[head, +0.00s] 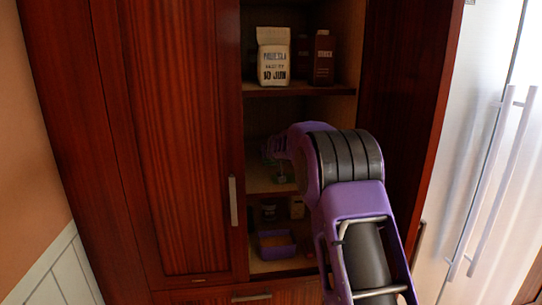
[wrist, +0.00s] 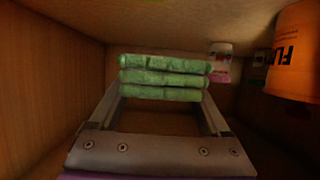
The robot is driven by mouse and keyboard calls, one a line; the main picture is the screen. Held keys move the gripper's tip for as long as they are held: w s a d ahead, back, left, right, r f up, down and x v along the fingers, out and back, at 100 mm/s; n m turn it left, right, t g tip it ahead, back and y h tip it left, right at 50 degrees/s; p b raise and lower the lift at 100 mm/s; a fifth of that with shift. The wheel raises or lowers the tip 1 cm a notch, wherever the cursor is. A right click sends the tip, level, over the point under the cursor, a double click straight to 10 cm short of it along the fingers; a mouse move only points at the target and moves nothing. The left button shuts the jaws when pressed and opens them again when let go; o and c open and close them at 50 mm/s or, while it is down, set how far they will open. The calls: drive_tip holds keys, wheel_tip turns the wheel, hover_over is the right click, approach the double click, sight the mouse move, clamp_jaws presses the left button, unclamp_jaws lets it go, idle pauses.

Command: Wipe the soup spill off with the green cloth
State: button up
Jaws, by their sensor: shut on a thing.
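The green cloth (wrist: 163,78) shows in the wrist view as a thick folded stack of several layers. My gripper (wrist: 163,94) is shut on it, with one finger at each side of the stack. In the head view my arm reaches into the open cabinet, and its purple links hide most of the gripper and the cloth. I see no soup spill in either view.
An orange container (wrist: 296,55) and a small white-and-pink jar (wrist: 220,62) are at the right in the wrist view. The cabinet's upper shelf (head: 300,91) holds a white bag (head: 273,57) and a brown box (head: 322,58). A purple bin (head: 276,246) sits low inside. The closed left door (head: 165,140) stands beside the opening.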

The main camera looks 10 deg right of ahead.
sight(271, 180)
drive_tip(key=shift+s+f+b, duration=0.1)
drive_tip(key=shift+f+b, duration=0.25)
drive_tip(key=shift+f, duration=0.65)
drive_tip(key=shift+f+b, duration=0.9)
drive_tip(key=shift+f, duration=1.05)
drive_tip(key=shift+f+b, duration=0.95)
drive_tip(key=shift+f, duration=0.05)
